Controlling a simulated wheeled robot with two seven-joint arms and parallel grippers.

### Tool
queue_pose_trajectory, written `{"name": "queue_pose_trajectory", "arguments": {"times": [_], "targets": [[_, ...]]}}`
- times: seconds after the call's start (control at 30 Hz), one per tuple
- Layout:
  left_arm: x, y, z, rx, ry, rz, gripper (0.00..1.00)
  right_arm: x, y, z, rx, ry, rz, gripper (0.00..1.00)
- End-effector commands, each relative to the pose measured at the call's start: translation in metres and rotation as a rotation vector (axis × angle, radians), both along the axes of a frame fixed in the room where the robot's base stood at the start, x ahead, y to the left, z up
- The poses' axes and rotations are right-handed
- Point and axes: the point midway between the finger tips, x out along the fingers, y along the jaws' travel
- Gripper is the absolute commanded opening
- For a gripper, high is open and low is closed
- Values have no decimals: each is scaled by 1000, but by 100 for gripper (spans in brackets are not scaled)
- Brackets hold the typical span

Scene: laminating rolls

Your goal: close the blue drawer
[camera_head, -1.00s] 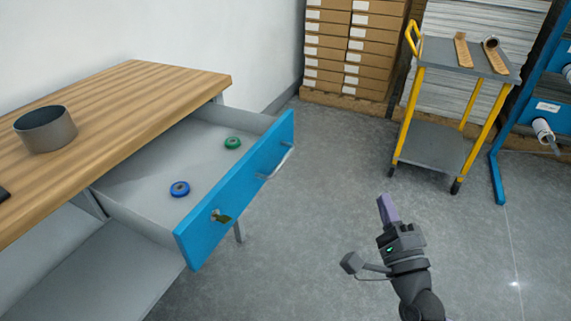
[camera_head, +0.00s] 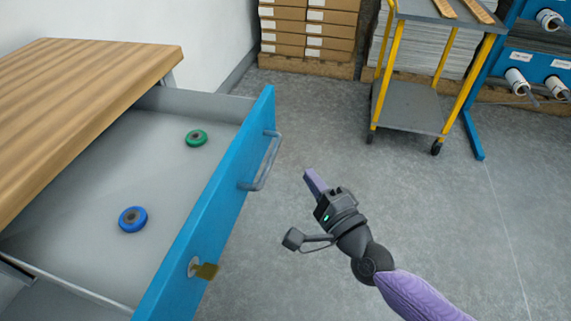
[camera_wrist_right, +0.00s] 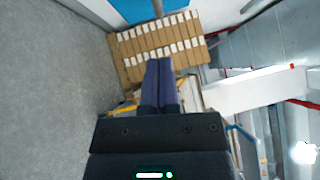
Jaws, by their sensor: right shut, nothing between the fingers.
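The blue drawer (camera_head: 218,205) stands pulled out from under the wooden workbench top (camera_head: 75,85). Its grey metal handle (camera_head: 262,163) is on the front face, and a lock with a key (camera_head: 203,269) sits nearer to me on the same face. A green roll (camera_head: 197,138) and a blue roll (camera_head: 133,219) lie inside. My right gripper (camera_head: 313,181) is shut and empty, to the right of the handle and apart from it. Its closed fingers also show in the right wrist view (camera_wrist_right: 159,85), with a strip of blue (camera_wrist_right: 138,8) at the top. My left gripper is not in view.
A yellow-legged grey cart (camera_head: 412,106) stands on the floor at the back right, beside a blue rack (camera_head: 530,62) with rolls. Stacked boxes (camera_head: 308,32) stand against the back wall. The grey floor (camera_head: 420,220) around my right arm is clear.

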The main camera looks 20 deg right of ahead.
Motion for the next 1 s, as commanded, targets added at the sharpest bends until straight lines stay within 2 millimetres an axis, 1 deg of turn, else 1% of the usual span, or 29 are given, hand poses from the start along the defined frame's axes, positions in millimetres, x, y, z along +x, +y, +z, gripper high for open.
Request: {"name": "queue_pose_trajectory", "arguments": {"times": [0.03,0.1,0.2,0.3,0.4,0.53,0.83,1.0], "targets": [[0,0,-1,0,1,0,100,11,1,1,4,-2,-3,0],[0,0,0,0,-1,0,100,23,6,5,5,-2,-1,0],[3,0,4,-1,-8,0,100,32,21,9,7,-2,-1,0],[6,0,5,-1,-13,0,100,38,30,10,3,0,-1,0],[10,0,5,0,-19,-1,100,41,34,11,2,0,-1,0],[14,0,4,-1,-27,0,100,42,36,10,0,1,-1,0],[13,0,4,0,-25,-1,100,42,37,10,1,1,-1,0],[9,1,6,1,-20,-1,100,50,48,11,3,0,-1,0]]}}
